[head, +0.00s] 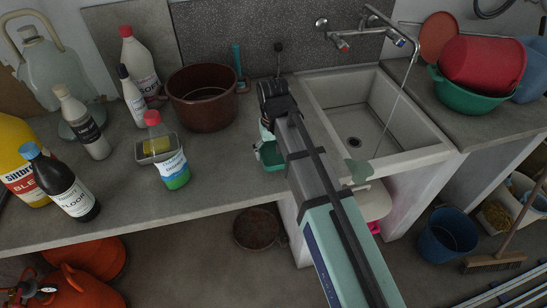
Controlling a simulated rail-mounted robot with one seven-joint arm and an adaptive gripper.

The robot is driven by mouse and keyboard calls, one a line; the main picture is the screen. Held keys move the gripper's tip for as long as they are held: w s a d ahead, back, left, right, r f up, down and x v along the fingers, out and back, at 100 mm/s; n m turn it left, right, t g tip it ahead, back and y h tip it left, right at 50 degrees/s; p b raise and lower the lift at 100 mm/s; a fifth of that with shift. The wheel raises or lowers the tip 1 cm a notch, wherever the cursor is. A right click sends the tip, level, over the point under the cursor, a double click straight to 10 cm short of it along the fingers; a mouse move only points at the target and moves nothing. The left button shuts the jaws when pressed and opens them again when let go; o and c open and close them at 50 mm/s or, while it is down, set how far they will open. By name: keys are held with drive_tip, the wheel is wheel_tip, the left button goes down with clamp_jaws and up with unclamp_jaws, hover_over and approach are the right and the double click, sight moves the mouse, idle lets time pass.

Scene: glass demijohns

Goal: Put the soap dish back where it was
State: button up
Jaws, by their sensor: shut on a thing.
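The soap dish (270,154) looks like the small green dish at the counter's front edge, left of the sink. Only part of it shows, beside my arm. My gripper (266,133) is just above it, pointing down and shut on it. The fingers are mostly hidden behind my own arm, so their exact hold is not clear. I cannot tell whether the dish touches the counter.
A clear bottle with green liquid (172,165) and a tray with a yellow sponge (157,147) stand left. A brown pot (203,98) is behind. The sink (365,115) lies right, with running water. Several bottles crowd the far left. Counter between pot and sink is fairly clear.

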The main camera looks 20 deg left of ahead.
sight(273, 156)
drive_tip(key=shift+f+p, duration=0.45)
drive_tip(key=shift+f, duration=1.5)
drive_tip(key=shift+f, duration=0.15)
drive_tip(key=o, duration=1.2)
wheel_tip(273, 156, up, 12)
drive_tip(key=b, duration=0.2)
drive_tip(key=shift+r+b, duration=0.2)
drive_tip(key=shift+b, duration=0.15)
